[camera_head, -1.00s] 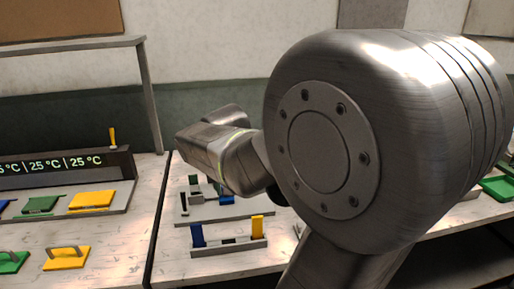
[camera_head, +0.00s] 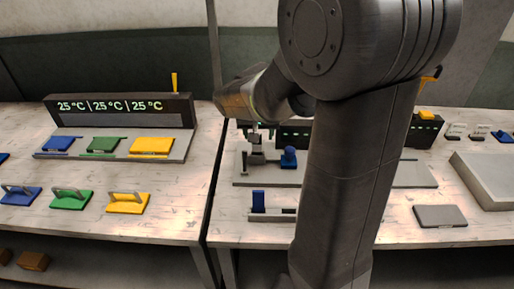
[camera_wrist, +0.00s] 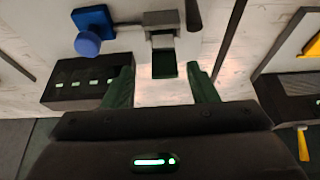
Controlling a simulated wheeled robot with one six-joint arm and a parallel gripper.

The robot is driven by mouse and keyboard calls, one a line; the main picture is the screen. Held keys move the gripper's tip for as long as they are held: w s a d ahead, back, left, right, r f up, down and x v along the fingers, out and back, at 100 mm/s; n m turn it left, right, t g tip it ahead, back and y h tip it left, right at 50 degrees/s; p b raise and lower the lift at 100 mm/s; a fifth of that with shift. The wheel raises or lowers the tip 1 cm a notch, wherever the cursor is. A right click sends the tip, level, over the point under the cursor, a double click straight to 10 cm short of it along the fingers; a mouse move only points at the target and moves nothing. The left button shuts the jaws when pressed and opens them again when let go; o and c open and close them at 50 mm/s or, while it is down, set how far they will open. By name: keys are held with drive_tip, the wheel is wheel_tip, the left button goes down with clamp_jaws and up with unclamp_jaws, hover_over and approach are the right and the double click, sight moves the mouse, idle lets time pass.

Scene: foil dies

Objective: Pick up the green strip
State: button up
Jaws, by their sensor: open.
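The dark green strip (camera_wrist: 163,64) shows in the wrist view, sticking out of a small grey holder (camera_wrist: 161,19). My gripper (camera_wrist: 160,73) is open, with one dark finger on each side of the strip and a gap on both sides. I cannot tell how far the strip lies from the fingertips in depth. In the head view the grey holder (camera_head: 254,153) stands on a grey plate, with the end of my arm above it. My fingers and the strip are not clear there.
A blue knob (camera_wrist: 87,43) and a black box with lights (camera_wrist: 85,84) sit left of the strip in the wrist view. A blue strip (camera_head: 258,201) stands in a front rack. A temperature display (camera_head: 120,108) stands at left. My arm hides the bench's middle.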

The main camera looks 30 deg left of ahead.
sight(257, 152)
drive_tip(key=shift+a+p+x, duration=0.15)
drive_tip(key=shift+p+x, duration=0.05)
drive_tip(key=shift+x, duration=1.15)
drive_tip(key=shift+a+p+x, duration=0.15)
drive_tip(key=shift+p+x, duration=0.05)
drive_tip(key=shift+x, duration=1.1)
drive_tip(key=c, duration=1)
